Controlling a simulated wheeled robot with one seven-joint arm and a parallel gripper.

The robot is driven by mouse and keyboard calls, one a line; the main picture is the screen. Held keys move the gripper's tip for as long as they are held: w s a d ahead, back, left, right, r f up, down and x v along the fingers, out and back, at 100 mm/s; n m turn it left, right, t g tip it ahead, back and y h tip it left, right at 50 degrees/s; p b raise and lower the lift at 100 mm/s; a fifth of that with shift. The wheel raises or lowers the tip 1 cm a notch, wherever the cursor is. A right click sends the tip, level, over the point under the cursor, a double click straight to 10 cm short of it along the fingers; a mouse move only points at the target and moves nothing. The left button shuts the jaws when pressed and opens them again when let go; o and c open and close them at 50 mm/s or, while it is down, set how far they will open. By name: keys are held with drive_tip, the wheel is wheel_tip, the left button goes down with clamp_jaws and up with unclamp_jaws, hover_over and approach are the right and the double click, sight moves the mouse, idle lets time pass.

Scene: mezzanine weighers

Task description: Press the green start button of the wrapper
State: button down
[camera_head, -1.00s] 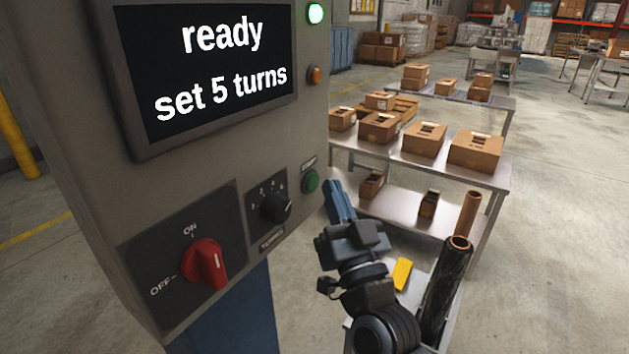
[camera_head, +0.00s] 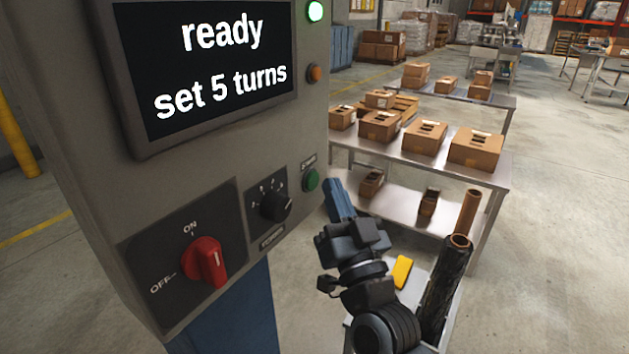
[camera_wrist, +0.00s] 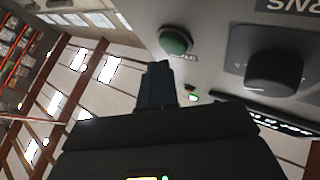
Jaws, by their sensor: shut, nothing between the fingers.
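The green start button (camera_head: 311,180) is a round green cap on the right part of the wrapper's grey control panel (camera_head: 205,155). It also shows in the wrist view (camera_wrist: 175,41), just above and right of the fingertips. My gripper (camera_head: 336,188) is shut and empty, with its blue fingers pointing up, to the right of the button in the head view. In the wrist view the fingertips (camera_wrist: 159,68) appear close to the button, with a gap between them in the picture. The display (camera_head: 215,65) reads "ready" and "set 5 turns".
A black turns knob (camera_head: 276,207) sits left of the button, and a red on/off switch (camera_head: 205,263) points to ON. A metal table (camera_head: 400,160) with cardboard boxes stands behind my arm.

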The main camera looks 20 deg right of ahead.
drive_tip(key=shift+w+a+r, duration=0.1)
drive_tip(key=shift+w, duration=0.05)
idle(0.7)
drive_tip(key=shift+w+a+p, duration=0.15)
drive_tip(key=shift+w+p, duration=0.05)
drive_tip(key=shift+p, duration=0.15)
